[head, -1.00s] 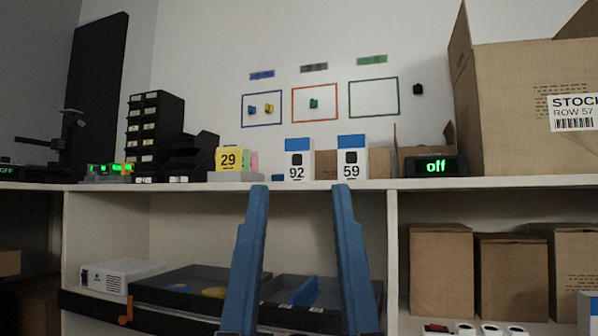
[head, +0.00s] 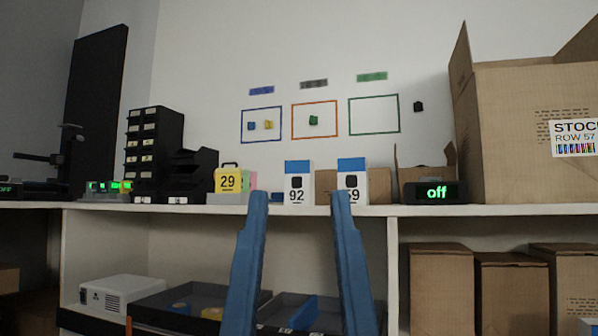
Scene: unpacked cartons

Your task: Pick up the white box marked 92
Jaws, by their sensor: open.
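The white box marked 92 (head: 299,183) has a blue top band and a dark square on its face. It stands upright on the upper shelf, near the front edge. A similar white box marked 59 (head: 352,178) stands to its right, its number partly hidden by my right finger. My gripper (head: 299,198) is open and empty, its two blue fingers pointing at the shelf. The box marked 92 shows between the fingertips, and I cannot tell how far in front of it they are.
A yellow block marked 29 (head: 228,181), a black drawer unit (head: 153,147), a display reading off (head: 436,192) and a large carton (head: 510,120) share the shelf (head: 480,210). Dark trays (head: 163,318) and smaller cartons (head: 441,285) sit below.

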